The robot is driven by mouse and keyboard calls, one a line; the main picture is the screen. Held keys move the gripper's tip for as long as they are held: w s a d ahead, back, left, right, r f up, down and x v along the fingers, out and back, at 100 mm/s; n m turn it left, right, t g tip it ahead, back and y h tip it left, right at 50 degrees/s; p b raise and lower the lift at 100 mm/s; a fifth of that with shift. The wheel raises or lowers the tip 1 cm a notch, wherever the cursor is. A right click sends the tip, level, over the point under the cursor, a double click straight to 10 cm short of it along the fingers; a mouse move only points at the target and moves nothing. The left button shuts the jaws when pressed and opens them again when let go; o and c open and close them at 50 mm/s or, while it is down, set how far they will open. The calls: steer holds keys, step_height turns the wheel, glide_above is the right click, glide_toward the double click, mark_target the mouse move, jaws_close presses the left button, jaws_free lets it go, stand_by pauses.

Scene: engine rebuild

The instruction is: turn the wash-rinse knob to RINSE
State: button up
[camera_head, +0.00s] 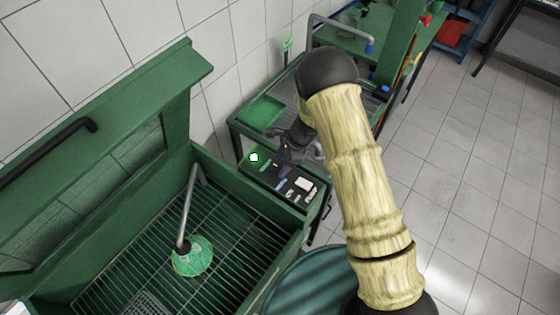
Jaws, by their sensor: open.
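A green control panel (262,179) with several small dark, pale and blue parts is set on the right side of the green wash cabinet. A small white round piece (254,157) sits at the panel's far left corner. It may be the wash-rinse knob, but its setting and any lettering are too small to read. My gripper (284,156) is dark and open over the far edge of the panel, to the right of the white piece and apart from it in the picture. Whether its fingers touch anything on the panel cannot be told.
The cabinet's green lid (120,155) stands raised at the left. Inside are a wire grate (140,265), a bent pipe (188,205) and a round green head (192,258). A green tray (262,113) lies behind the panel. A dark green drum (312,285) stands in front. Tiled floor is clear at right.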

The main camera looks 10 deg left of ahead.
steer(key=shift+s+a+f, duration=0.1)
steer(key=shift+a+f, duration=0.1)
steer(key=shift+f, duration=0.35)
steer(key=c, duration=1)
